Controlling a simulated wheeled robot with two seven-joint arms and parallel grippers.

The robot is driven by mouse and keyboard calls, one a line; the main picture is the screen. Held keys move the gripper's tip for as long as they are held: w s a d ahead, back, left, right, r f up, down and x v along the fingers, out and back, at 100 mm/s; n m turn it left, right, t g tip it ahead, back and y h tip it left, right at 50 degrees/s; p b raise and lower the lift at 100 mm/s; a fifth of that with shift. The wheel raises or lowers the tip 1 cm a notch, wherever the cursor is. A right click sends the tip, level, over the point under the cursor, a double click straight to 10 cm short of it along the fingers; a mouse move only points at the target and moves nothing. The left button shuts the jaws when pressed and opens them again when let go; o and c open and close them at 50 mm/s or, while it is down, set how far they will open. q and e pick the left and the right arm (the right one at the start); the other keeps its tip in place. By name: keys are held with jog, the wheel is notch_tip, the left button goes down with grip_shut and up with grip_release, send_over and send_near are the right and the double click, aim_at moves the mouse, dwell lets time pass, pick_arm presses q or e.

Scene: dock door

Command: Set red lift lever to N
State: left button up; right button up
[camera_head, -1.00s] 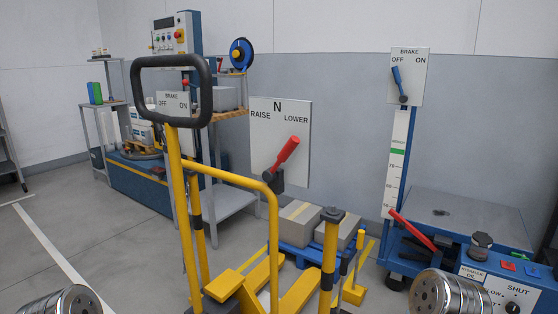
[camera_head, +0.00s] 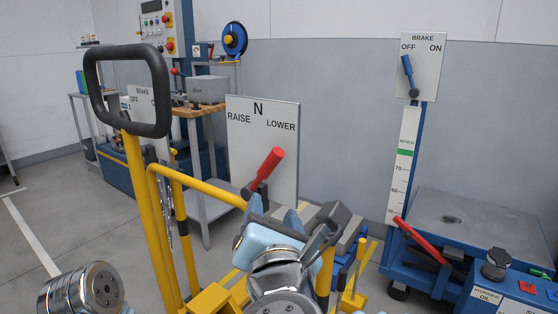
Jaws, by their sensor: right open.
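The red lift lever (camera_head: 266,166) sits on a dark pivot on the white plate (camera_head: 283,155) marked RAISE, N and LOWER. It leans up and to the right, its tip below the word LOWER and right of N. My right gripper (camera_head: 275,212) is open, just below the lever's base in the picture. It hides the plate's lower edge; whether it touches the lever cannot be told. My left gripper is not in view; only a metal link of my left arm shows at the bottom left.
A yellow frame with a black loop handle (camera_head: 88,95) stands left of the plate. On the right are a brake plate (camera_head: 421,65) with a blue lever and a blue lift table (camera_head: 480,215) with another red lever (camera_head: 420,240).

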aim_at(270, 168)
jog(key=shift+t, duration=0.3)
jog(key=w, duration=0.4)
jog(key=w+r+p, duration=0.1)
jog(key=w, duration=0.8)
jog(key=shift+w+a+r+p, duration=0.2)
jog(key=shift+a+p, duration=0.05)
jog(key=shift+p, duration=0.05)
grip_shut()
